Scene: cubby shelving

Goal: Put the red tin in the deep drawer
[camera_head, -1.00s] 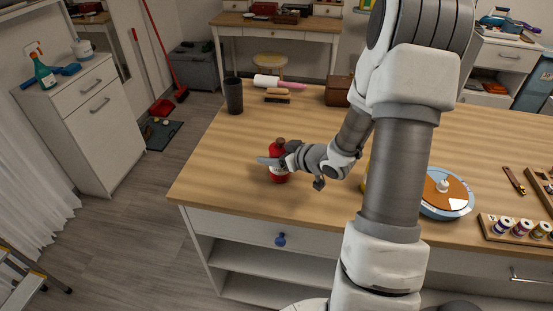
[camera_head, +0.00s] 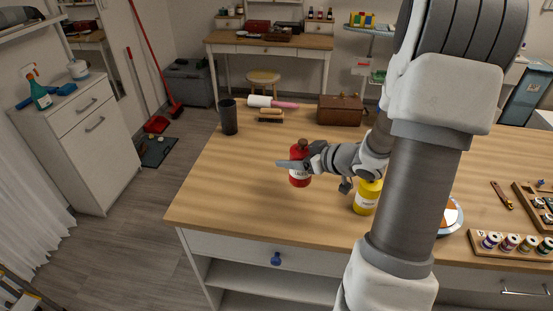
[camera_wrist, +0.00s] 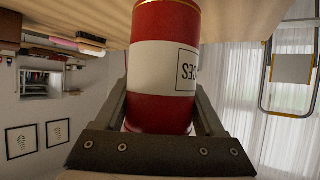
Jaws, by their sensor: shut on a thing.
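The red tin (camera_head: 299,172) has a white label band and a dark cap. It is upright over the left part of the wooden worktop. My gripper (camera_head: 297,162) reaches it from the right and is shut around its body. In the wrist view the tin (camera_wrist: 165,65) fills the space between the two fingers; that picture is turned over. Whether its base touches the wood is unclear. A shut drawer front with a blue knob (camera_head: 276,259) is under the worktop's left end. Another front with a bar handle (camera_head: 525,291) is at lower right. Which drawer is deep I cannot tell.
A yellow container (camera_head: 367,196) stands just right of the tin, near my arm. A dark cup (camera_head: 228,117), a brush (camera_head: 271,115) and a brown box (camera_head: 340,110) stand farther back. Small jars in a rack (camera_head: 515,243) are at right. The worktop's left front is clear.

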